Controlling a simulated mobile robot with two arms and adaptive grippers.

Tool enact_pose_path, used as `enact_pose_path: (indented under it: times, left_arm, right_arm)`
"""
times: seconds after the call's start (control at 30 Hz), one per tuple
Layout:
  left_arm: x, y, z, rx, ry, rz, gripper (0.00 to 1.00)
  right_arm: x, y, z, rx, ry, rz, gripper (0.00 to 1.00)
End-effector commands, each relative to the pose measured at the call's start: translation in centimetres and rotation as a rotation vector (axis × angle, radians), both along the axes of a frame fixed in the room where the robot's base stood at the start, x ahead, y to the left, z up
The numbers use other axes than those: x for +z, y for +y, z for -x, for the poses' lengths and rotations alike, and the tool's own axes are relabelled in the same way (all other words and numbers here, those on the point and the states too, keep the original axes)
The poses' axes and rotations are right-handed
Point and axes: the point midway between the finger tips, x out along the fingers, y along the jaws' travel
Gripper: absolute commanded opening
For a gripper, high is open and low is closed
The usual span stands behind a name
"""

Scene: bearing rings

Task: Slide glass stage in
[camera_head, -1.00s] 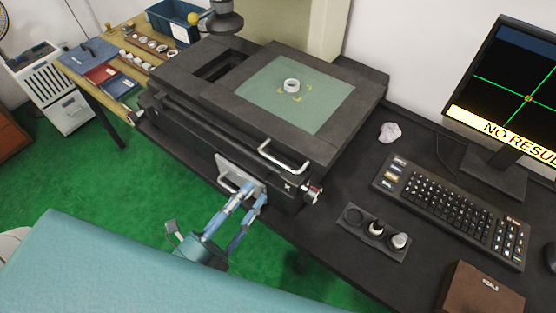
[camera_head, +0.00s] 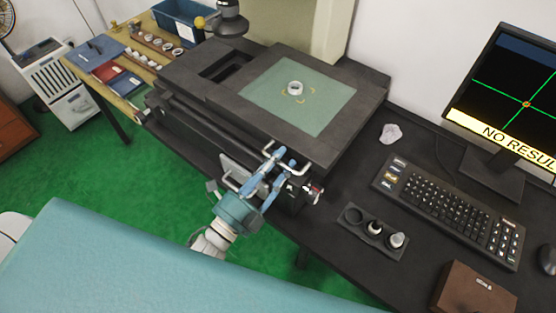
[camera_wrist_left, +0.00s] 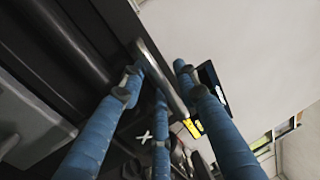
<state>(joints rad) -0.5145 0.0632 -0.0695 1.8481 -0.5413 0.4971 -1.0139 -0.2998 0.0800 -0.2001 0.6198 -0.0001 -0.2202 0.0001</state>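The glass stage (camera_head: 318,112) is a green pane set in a dark sliding frame on the black machine. A small metal ring (camera_head: 295,88) stands on the glass inside yellow corner marks. A silver bar handle (camera_head: 296,169) is on the front edge of the frame. My left gripper (camera_head: 274,157) is at this handle, its blue fingers apart. In the left wrist view the handle (camera_wrist_left: 163,76) runs between the open fingers (camera_wrist_left: 157,78). Whether any finger touches it I cannot tell. My right gripper is in neither current view.
A brown box (camera_head: 474,292) is at the front. A wooden table (camera_head: 125,108) with parts stands at left.

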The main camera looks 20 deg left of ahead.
Motion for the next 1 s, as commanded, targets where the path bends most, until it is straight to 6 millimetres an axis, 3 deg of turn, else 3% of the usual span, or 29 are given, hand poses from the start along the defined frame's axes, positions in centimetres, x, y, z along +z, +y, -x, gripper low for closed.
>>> enact_pose_path:
  times: [0.03,0.17,0.57,0.77,1.0]
  left_arm:
    - [0.0,0.0,0.0,0.000,0.000,0.000,0.27]
    - [0.0,0.0,0.0,0.000,0.000,0.000,0.01]
    - [0.1,0.7,-0.2,0.000,-0.003,-0.001,0.00]
    - [0.1,3.4,-1.3,0.001,-0.004,-0.004,0.00]
    - [0.1,9.1,-3.3,0.001,-0.006,-0.005,0.00]
  right_arm:
    - [0.0,0.0,0.0,0.000,0.000,0.000,0.40]
    - [0.0,0.0,0.0,0.000,0.000,0.000,0.40]
    - [0.0,0.0,0.0,0.000,0.000,0.000,0.40]
    - [-0.2,0.0,0.0,0.000,0.000,0.000,0.40]
    - [-0.9,0.0,0.0,0.000,0.000,0.000,0.40]
